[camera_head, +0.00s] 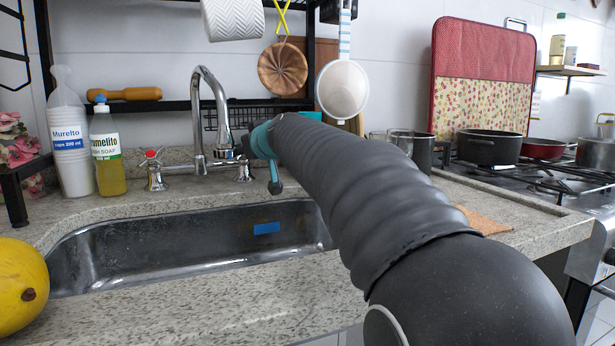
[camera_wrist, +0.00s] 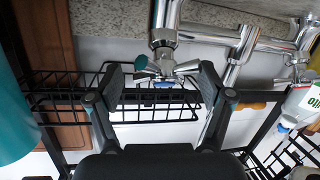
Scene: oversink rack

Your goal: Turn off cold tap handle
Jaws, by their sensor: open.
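The chrome faucet (camera_head: 208,120) stands behind the sink, with a red-marked tap handle (camera_head: 153,165) on its left. The cold tap handle (camera_wrist: 166,70), chrome with a blue mark, shows in the wrist view between my gripper's fingers. My gripper (camera_wrist: 162,78) is open, one finger on each side of the handle, and I cannot tell whether either touches it. In the head view my gripper is at the right of the faucet, and the arm partly hides that side, including most of the cold handle.
The steel sink (camera_head: 190,250) lies in front. A soap bottle (camera_head: 108,165) and a white dispenser (camera_head: 69,150) stand at left, and a yellow fruit (camera_head: 20,285) at the near left. A black wire rack (camera_wrist: 150,105) is close to the fingers. Pots (camera_head: 490,150) sit at right.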

